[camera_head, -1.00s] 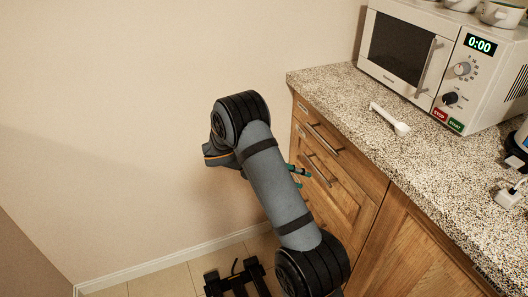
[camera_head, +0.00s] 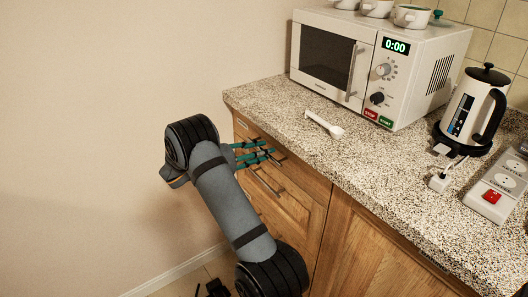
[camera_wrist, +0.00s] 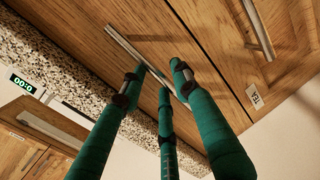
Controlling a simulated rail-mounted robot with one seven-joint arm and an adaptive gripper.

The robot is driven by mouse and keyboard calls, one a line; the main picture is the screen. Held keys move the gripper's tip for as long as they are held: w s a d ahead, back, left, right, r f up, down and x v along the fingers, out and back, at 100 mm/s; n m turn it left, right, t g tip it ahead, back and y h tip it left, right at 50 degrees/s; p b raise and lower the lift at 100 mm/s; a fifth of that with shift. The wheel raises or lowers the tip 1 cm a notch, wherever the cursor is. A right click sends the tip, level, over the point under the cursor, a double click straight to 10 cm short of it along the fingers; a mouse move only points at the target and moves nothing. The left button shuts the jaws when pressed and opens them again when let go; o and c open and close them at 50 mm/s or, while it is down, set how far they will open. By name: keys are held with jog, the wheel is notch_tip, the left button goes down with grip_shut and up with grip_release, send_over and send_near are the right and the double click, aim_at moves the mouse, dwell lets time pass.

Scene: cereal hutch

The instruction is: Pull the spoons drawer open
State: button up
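The wooden top drawer of the cabinet sits under the counter edge, flush with the front, with a metal bar handle (camera_wrist: 123,42). I cannot read which drawer is the spoons drawer. My gripper (camera_head: 268,150) is at this top handle in the head view, partly hiding it. In the wrist view, its teal fingers (camera_wrist: 160,72) are spread, with their tips close to the bar and overlapping it. They look apart from one another, and I cannot tell whether any tip touches the bar.
A lower front with its own bar handle (camera_head: 266,183) is just below. The speckled counter (camera_head: 290,115) overhangs above and carries a microwave (camera_head: 345,60), a white spoon-like utensil (camera_head: 324,124), a kettle (camera_head: 470,110) and a power strip (camera_head: 500,185). Open floor lies left.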

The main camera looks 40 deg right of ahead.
jog(key=shift+d+f, duration=0.1)
jog(key=shift+d, duration=0.45)
jog(key=c, duration=0.4)
jog(key=c, duration=0.3)
grip_shut()
